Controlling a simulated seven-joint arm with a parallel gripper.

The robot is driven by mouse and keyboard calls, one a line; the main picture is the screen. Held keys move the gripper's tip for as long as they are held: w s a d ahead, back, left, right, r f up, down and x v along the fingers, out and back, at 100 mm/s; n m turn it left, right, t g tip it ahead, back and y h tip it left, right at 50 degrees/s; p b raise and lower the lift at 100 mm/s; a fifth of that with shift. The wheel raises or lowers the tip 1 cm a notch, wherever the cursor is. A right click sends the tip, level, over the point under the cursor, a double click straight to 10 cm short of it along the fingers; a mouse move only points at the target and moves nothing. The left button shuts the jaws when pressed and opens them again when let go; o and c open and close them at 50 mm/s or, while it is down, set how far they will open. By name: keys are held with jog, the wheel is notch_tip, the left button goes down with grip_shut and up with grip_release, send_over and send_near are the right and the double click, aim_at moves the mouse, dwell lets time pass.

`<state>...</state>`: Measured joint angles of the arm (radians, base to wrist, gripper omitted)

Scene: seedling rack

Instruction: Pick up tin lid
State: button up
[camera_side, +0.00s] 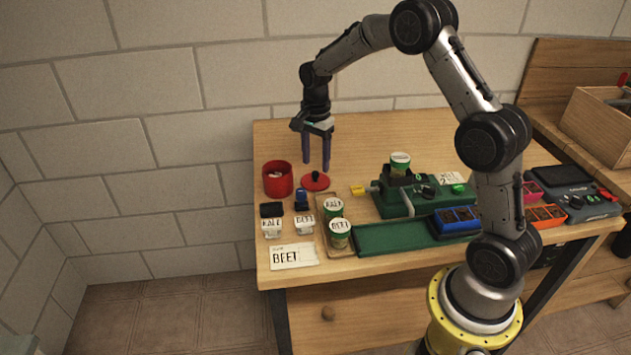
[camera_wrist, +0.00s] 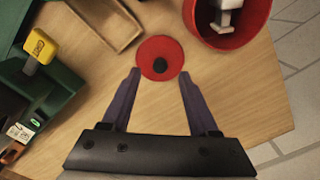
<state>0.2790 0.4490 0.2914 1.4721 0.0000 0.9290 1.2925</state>
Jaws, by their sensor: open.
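In the wrist view my gripper (camera_wrist: 160,76) shows the same wide gap. The fingertips look a little above the lid and do not appear to touch it.
The open red tin (camera_side: 277,180) stands left of the lid with something pale inside, close by in the wrist view. A blue item (camera_side: 301,200), labelled cans (camera_side: 333,208) in a wooden tray and a green machine (camera_side: 410,192) stand nearby. The table behind the lid is clear.

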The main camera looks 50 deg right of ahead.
aim_at(316, 173)
notch_tip(316, 173, down, 3)
jog(key=shift+f, duration=0.15)
grip_shut()
dwell(0.4)
